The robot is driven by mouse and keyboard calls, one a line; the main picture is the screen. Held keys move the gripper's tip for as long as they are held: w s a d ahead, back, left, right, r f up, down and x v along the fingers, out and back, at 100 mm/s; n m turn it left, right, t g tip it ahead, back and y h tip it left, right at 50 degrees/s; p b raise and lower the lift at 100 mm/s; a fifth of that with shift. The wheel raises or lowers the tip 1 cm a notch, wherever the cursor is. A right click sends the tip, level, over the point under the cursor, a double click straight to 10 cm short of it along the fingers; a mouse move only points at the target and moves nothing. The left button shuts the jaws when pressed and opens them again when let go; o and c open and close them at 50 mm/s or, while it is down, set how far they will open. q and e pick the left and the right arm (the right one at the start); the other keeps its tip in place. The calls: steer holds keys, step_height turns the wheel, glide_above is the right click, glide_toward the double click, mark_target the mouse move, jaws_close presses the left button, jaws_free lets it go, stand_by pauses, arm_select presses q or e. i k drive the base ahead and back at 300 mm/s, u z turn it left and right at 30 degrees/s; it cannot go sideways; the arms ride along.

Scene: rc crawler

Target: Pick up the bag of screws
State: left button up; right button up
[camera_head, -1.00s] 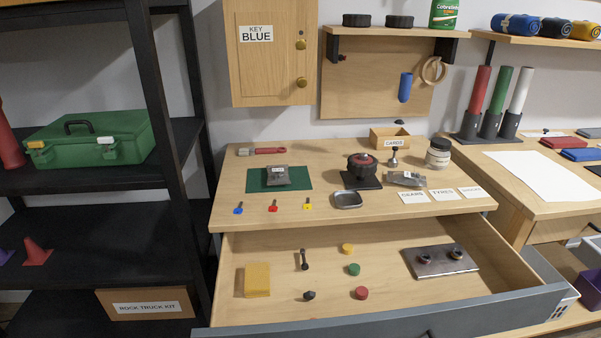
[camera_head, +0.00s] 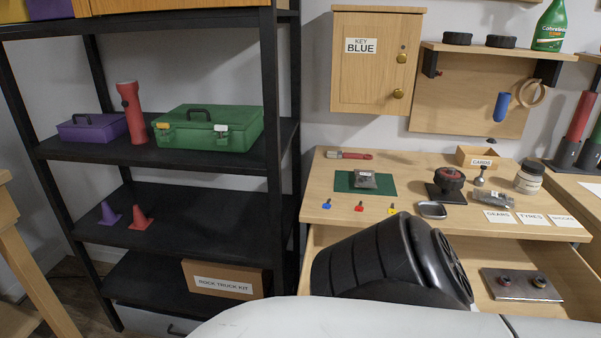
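A small grey bag-like packet (camera_head: 364,180) with a white label lies on the green mat (camera_head: 385,188) on the workbench top. A second shiny grey packet (camera_head: 492,199) lies further right on the bench, behind the white labels. I cannot tell from their contents which one holds screws. A large black and white part of my own arm fills the lower foreground, in front of the open drawer. Neither gripper's fingers are in view, and both packets lie free on the bench.
The open drawer (camera_head: 570,262) juts out below the bench top, partly hidden by my arm; a metal plate (camera_head: 520,284) lies in it. A black round-topped part (camera_head: 449,180), a metal dish (camera_head: 431,210) and small coloured keys stand near the packets. A black shelf (camera_head: 200,215) stands left.

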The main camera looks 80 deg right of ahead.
mark_target(493, 198)
steer(key=u, duration=0.05)
steer(key=k, duration=2.2)
steer(key=z, duration=0.6)
